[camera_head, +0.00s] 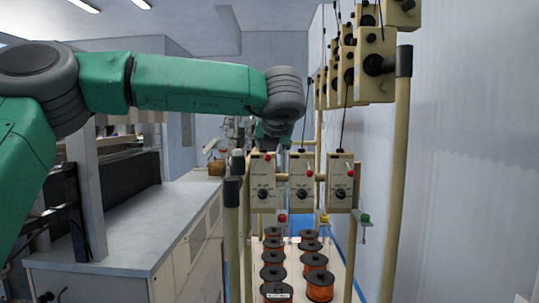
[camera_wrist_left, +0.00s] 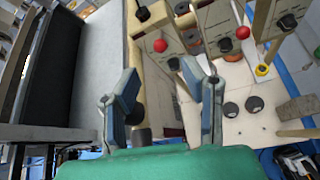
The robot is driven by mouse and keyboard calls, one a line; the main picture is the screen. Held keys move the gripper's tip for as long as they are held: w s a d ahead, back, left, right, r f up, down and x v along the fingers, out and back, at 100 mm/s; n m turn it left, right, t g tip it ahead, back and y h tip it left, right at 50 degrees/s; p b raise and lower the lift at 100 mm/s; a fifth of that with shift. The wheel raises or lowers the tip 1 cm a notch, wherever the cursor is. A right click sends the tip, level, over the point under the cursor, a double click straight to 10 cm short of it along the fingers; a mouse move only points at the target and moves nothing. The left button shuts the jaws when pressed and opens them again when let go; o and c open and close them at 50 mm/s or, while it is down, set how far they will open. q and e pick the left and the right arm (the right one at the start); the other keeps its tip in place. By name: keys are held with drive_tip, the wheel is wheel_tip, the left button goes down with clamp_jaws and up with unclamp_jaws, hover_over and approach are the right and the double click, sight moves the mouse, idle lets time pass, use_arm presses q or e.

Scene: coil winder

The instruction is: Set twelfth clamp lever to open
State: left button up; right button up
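Three cream control boxes (camera_head: 301,182) hang in a row in the head view, each with a black knob and a small red-tipped lever. Below them are a red knob (camera_head: 282,218), a yellow knob (camera_head: 324,217) and a green knob (camera_head: 365,219). I cannot tell which lever is the twelfth. My left gripper (camera_wrist_left: 160,80) is open and empty in the wrist view, its fingers apart near a beige post. A red ball knob (camera_wrist_left: 160,45) lies just beyond the fingertips, apart from them. In the head view the gripper is mostly hidden behind the boxes. My right gripper is not in view.
Copper wire spools (camera_head: 273,273) stand in two rows on a pale board below the boxes. More boxes (camera_head: 374,65) hang at upper right. A beige post (camera_head: 398,180) stands by the right wall. A grey-topped cabinet (camera_head: 140,225) is at left.

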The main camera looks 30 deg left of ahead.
use_arm(q)
drive_tip(key=shift+v, duration=1.15)
drive_tip(key=shift+a, duration=0.1)
